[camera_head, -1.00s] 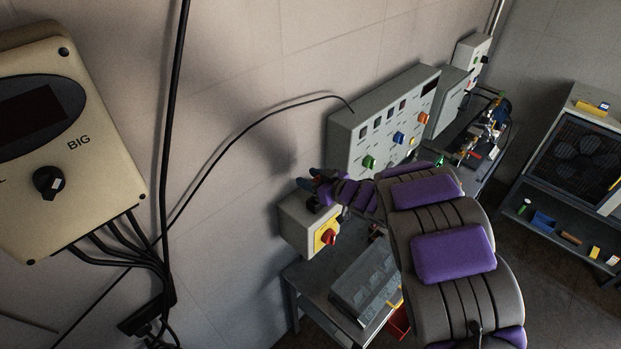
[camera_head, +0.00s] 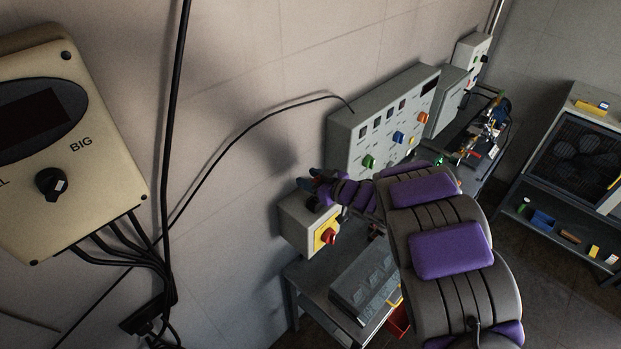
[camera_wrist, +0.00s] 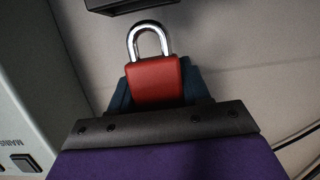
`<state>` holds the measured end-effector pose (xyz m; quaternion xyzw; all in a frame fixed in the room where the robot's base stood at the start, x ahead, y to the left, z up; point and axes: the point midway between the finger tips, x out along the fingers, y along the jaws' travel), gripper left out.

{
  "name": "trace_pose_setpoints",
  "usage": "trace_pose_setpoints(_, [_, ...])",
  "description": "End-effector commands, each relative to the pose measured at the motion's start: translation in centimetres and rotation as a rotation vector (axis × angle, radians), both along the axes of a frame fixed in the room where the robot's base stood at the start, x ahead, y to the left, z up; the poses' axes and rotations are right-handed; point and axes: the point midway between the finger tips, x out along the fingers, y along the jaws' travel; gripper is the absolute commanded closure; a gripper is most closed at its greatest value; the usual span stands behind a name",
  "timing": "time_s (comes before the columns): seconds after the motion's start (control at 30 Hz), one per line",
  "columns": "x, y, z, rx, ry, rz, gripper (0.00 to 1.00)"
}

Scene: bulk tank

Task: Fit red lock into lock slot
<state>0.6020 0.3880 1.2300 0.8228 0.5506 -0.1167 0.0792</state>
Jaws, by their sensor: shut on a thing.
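My gripper (camera_wrist: 160,92) is shut on the red lock (camera_wrist: 153,80). The lock has a silver shackle that points up and away from the fingers in the wrist view. In the head view my gripper (camera_head: 310,184) is at the wall, just above a grey switch box (camera_head: 302,232) with a yellow plate and a red rotary knob (camera_head: 328,236); the lock cannot be made out there. A dark box edge (camera_wrist: 130,3) lies beyond the shackle in the wrist view, with a visible gap between them. I cannot tell which part is the lock slot.
A grey control panel (camera_head: 345,135) with coloured knobs is right of my gripper. A metal table (camera_head: 312,290) stands below. A cream box (camera_head: 70,130) and hanging black cables are at the left. Bare wall lies between.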

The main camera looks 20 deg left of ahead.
Motion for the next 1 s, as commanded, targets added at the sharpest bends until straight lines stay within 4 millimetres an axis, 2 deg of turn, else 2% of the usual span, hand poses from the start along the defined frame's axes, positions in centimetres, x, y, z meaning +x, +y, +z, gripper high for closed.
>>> trace_pose_setpoints(1.0, [0.0,0.0,-2.3,0.000,0.000,-0.001,0.92])
